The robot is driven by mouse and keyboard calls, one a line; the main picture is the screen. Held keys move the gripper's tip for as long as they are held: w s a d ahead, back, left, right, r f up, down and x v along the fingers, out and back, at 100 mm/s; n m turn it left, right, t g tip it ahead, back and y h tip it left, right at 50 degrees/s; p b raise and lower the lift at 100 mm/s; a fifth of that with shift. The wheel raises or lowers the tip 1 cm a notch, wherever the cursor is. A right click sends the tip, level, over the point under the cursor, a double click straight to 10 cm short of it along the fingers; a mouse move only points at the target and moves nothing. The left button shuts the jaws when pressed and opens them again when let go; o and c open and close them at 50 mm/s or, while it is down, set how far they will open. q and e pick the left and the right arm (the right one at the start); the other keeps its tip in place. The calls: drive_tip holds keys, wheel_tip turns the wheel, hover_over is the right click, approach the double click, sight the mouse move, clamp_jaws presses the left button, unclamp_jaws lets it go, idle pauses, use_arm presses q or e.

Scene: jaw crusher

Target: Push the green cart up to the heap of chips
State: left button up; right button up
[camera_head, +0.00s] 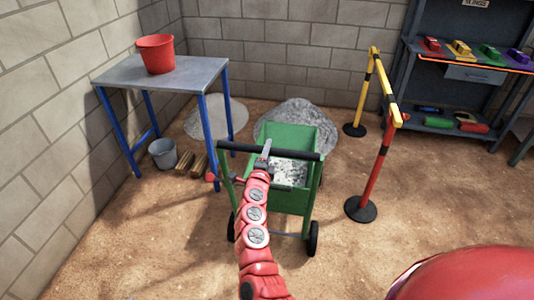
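The green cart (293,200) stands upright on its wheels in the middle, with grey-white chips (290,173) in its tray. Its dark handle bar (236,147) is on the near side. A grey heap of chips (303,109) lies on the floor just behind the cart, which hides its front edge, so I cannot tell whether they touch.
A second, paler heap (226,118) lies partly behind the blue-legged table (185,75), which holds a red bucket (157,53). A grey bucket (163,153) stands below. A yellow and red barrier (383,150) stands to the right. Sandy floor is clear in front.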

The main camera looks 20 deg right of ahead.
clamp_jaws()
idle(0.9)
